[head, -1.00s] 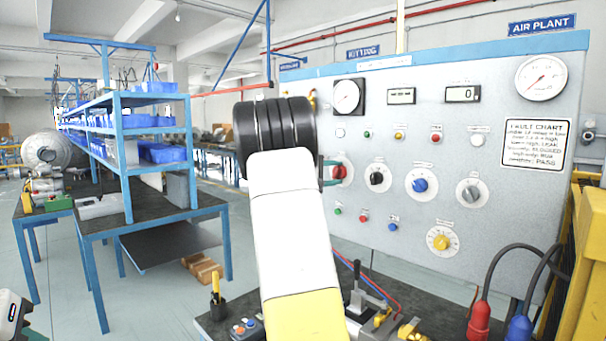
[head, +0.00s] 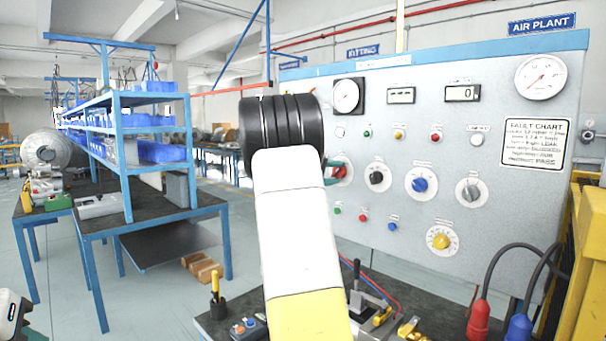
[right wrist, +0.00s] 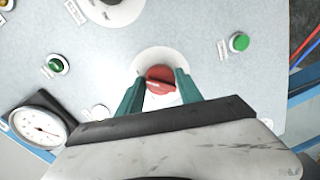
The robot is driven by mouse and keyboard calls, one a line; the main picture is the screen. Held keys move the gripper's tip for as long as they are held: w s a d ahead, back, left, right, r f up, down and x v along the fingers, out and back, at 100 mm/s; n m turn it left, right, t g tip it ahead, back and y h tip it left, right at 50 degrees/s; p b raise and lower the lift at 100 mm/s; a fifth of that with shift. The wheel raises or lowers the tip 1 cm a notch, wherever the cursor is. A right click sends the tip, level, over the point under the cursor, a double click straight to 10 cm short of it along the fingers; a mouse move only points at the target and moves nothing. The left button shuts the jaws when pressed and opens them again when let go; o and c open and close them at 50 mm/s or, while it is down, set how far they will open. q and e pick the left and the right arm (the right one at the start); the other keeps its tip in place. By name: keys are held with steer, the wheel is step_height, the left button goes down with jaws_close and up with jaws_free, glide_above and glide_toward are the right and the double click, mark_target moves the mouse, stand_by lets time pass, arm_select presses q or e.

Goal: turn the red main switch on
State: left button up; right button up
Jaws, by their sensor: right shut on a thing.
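The red main switch (head: 339,171) is a round red knob on a white disc at the left of the grey panel. In the head view my right arm partly hides it. My right gripper (head: 332,172) is at the knob. In the right wrist view its two teal fingers (right wrist: 160,88) stand one on each side of the red knob (right wrist: 161,76), shut on it.
A black knob (head: 377,177), a blue knob (head: 419,184) and a grey knob (head: 469,192) sit in a row to the right. A gauge (head: 347,96) is above. A bench with small tools (head: 215,307) lies below. Red and blue plugs (head: 479,319) stand at lower right.

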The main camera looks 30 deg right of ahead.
steer(key=o, duration=1.3)
steer(key=shift+o, duration=0.2)
steer(key=v, duration=0.7)
steer(key=shift+s+a, duration=0.2)
steer(key=shift+a, duration=0.2)
